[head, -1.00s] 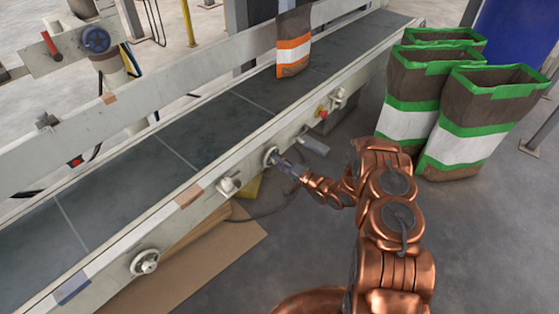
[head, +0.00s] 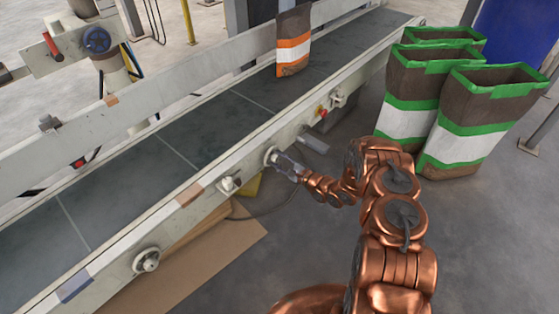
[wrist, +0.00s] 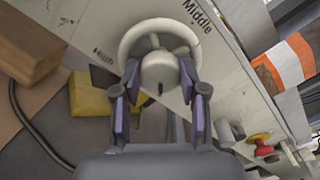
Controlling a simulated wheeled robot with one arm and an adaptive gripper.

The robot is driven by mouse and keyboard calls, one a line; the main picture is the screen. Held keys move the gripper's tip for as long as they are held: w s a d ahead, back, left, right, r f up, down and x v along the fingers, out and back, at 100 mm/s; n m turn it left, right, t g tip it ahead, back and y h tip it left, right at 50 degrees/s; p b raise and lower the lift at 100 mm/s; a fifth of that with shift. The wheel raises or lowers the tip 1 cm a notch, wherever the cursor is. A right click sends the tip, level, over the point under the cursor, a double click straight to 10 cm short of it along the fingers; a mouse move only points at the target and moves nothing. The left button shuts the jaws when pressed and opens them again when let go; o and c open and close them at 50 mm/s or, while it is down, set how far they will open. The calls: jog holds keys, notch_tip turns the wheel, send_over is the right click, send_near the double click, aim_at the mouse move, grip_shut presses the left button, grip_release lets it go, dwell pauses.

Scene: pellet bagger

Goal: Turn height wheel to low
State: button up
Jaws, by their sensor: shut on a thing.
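The pale height wheel (wrist: 125,45) sits on the conveyor's side rail, with a round hub (wrist: 161,73) at its middle. In the head view the wheel (head: 269,156) is small and partly covered. My gripper (wrist: 160,80) has its two fingers on either side of the hub, shut on the wheel. It also shows in the head view (head: 277,161), reaching the rail from the right. The word "Middle" is printed above right of the wheel; a smaller label at its left is hard to read. I see no "low" label.
A red and yellow button (head: 320,111) and other knobs (head: 146,260) line the rail (head: 110,259). An orange-banded bag (head: 293,45) stands on the belt. Green-trimmed bags (head: 455,150) stand at the right. Cardboard (head: 215,256) lies below the rail.

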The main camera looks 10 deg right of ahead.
jog(key=shift+m, duration=1.5)
jog(key=o, duration=1.1)
jog(key=shift+o, duration=0.2)
jog(key=shift+d, duration=0.1)
jog(key=v, duration=1.2)
